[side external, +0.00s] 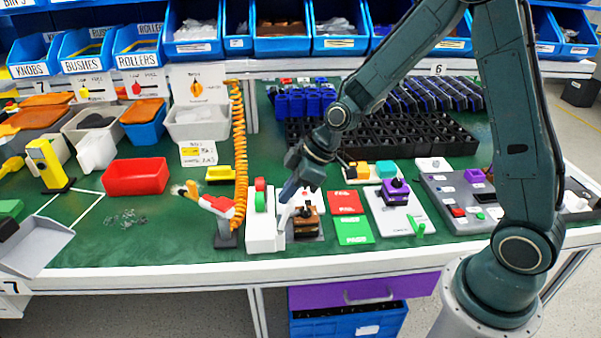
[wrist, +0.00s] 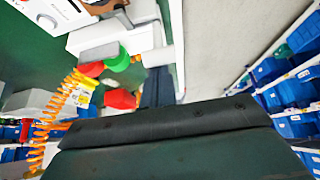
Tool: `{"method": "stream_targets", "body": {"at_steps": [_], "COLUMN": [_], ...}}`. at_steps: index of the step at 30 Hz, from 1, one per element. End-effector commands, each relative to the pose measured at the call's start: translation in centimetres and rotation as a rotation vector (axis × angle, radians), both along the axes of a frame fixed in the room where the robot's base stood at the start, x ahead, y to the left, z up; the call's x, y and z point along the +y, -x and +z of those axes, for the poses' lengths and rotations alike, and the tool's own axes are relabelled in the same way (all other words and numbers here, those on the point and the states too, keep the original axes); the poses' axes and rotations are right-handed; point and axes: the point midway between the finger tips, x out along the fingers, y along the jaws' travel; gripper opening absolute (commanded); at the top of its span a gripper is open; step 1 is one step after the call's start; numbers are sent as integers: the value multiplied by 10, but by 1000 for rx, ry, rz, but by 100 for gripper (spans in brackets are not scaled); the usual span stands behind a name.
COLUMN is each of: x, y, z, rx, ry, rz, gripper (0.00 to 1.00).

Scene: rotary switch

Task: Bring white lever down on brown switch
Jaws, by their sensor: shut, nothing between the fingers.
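The brown switch (side external: 307,222) sits on a dark base near the front of the green bench, with a dark knob on top. A slim white piece, likely the white lever (side external: 284,214), stands tilted at its left side. My gripper (side external: 286,193) points down at this white piece from above and is shut and empty. In the wrist view a white cylindrical piece (wrist: 159,56) lies at the tip of my dark fingers (wrist: 157,84); I cannot tell whether they touch. Part of the brown switch (wrist: 106,6) shows at the top edge there.
A white box (side external: 262,235) with green and red buttons stands close left of the switch. A red-and-white tool (side external: 217,206) with an orange coiled hose is further left. Red and green cards (side external: 347,203) and a purple switch (side external: 395,192) lie to the right.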

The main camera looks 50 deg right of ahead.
Motion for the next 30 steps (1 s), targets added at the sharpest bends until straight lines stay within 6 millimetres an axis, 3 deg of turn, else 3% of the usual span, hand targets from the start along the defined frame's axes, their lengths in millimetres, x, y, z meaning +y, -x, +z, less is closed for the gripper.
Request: {"method": "stream_targets", "body": {"at_steps": [15,30], "x": [-31,-37], "y": [31,38], "z": [-18,-26], "rx": [8,17], "ry": [4,2], "rz": [-3,-4], "gripper": [0,0]}}
